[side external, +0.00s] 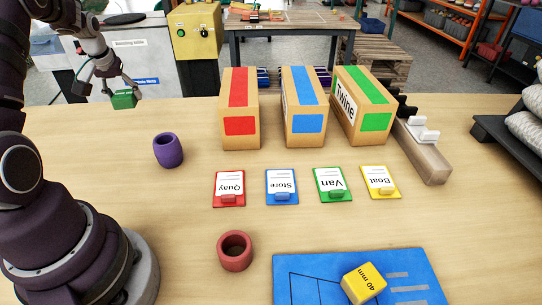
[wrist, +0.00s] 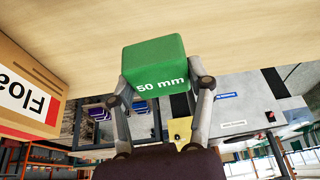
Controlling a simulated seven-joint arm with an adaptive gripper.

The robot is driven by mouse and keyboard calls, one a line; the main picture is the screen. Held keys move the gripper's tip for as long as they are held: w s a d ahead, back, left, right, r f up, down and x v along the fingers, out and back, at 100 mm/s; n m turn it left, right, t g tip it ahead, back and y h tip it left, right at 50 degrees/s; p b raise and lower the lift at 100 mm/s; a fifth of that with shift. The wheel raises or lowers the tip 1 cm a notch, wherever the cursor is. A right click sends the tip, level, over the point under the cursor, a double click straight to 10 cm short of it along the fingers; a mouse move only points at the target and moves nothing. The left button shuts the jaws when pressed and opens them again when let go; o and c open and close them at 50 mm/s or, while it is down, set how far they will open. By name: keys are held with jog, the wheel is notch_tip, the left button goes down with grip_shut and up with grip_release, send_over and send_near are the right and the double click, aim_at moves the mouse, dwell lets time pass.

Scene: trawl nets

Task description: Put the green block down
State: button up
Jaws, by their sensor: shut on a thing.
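The green block (side external: 124,99) is at the upper left of the side external view, held up near the far left edge of the table. In the wrist view the green block (wrist: 155,66) shows the print "50 mm". My gripper (side external: 118,90) is shut on it, with one finger on each side in the wrist view (wrist: 160,88). The block's exact height over the table is hard to tell.
A purple cup (side external: 168,151) and a red cup (side external: 235,251) stand on the table (side external: 150,215). Taped boxes (side external: 239,110) stand at the back, with coloured cards (side external: 282,186) before them. A yellow block (side external: 363,284) sits on a blue mat (side external: 300,264).

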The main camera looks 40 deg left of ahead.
jog(key=m, duration=0.1)
send_over(192, 124)
jog(key=s, duration=0.2)
jog(key=shift+t, duration=0.3)
jog(key=f, duration=0.6)
jog(key=w+f, duration=0.1)
jog(key=f, duration=0.3)
jog(key=shift+w+d, duration=0.1)
jog(key=shift+d, duration=0.3)
jog(key=shift+f, duration=0.1)
jog(key=o, duration=1.2)
